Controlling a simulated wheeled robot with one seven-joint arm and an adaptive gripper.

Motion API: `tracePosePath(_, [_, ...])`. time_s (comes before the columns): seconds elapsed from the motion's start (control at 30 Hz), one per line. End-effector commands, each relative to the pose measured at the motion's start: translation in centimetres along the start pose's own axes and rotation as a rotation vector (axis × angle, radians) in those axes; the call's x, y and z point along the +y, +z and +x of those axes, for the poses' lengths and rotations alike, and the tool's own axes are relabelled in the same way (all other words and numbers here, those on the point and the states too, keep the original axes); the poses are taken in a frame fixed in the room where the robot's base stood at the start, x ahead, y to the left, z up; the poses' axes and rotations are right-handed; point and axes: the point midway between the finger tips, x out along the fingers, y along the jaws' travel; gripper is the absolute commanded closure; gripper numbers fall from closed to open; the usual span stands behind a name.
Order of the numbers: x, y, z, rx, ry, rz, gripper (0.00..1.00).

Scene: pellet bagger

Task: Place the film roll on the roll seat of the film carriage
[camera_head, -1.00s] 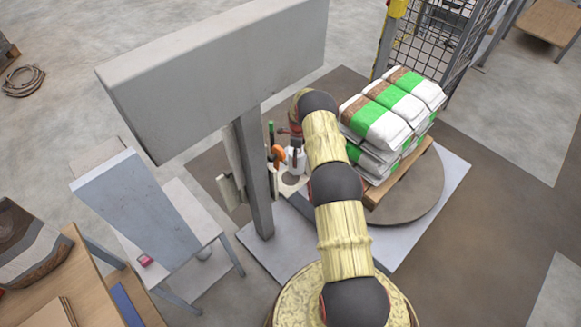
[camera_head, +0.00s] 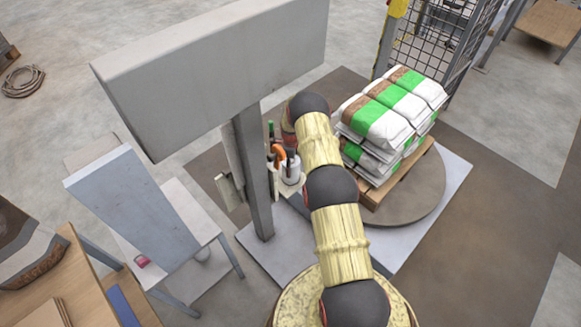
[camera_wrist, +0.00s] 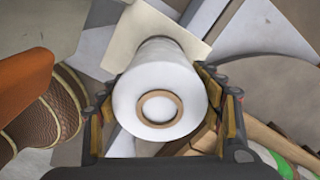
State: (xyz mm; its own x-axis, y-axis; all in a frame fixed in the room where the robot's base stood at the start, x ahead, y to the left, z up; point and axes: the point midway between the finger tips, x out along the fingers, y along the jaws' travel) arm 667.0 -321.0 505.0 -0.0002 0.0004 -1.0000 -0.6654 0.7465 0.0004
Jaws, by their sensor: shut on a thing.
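The white film roll (camera_wrist: 135,80) with a brown cardboard core fills the middle of the wrist view, its round end facing the camera. My gripper (camera_wrist: 160,100) is shut on it, one finger on each side. In the head view the roll (camera_head: 292,171) stands upright beside the grey post, over a pale plate (camera_head: 285,187) that looks like the film carriage. The same pale plate shows behind the roll in the wrist view (camera_wrist: 122,42). The roll hides the seat, and I cannot tell whether they touch. My arm hides most of the gripper in the head view.
The grey post (camera_head: 254,185) carries a large grey box (camera_head: 215,75) close left of the roll. An orange part (camera_head: 278,153) is right beside the roll. Stacked white and green bags (camera_head: 385,115) on a pallet stand to the right.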

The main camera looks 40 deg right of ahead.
Motion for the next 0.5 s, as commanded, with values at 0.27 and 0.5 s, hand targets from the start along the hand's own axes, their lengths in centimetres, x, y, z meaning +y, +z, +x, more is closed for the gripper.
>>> tracePosePath(0.27, [0.01, -0.01, 0.17, 0.000, 0.000, 0.000, 0.23])
tracePosePath(0.5, [0.02, -0.01, 0.18, 0.000, 0.001, 0.000, 0.17])
